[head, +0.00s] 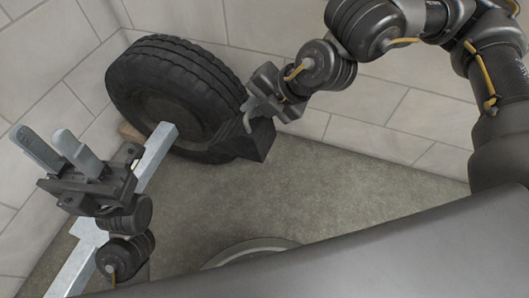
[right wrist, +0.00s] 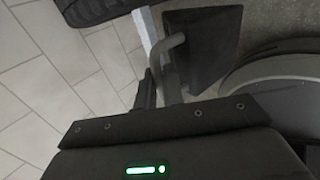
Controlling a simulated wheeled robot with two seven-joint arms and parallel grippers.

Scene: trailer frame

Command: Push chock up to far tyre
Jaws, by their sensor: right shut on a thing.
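The far tyre (head: 180,88) is black and stands upright near the walls in the head view; its edge also shows in the right wrist view (right wrist: 88,9). The chock (head: 250,143) is a dark wedge on the floor at the tyre's lower right; it also shows in the right wrist view (right wrist: 205,45). My right gripper (head: 254,112) is shut on the chock's grey bent handle (right wrist: 172,48). I cannot tell whether chock and tyre touch. My left gripper (head: 42,138) is open and empty, fingers up, at the left of the head view.
A pale metal beam (head: 155,150) runs from in front of the tyre to the lower left, beside my left gripper. A brown block (head: 130,132) shows partly at the tyre's left. Tiled walls (head: 395,105) close the back and left. Grey floor (head: 330,190) to the right is clear.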

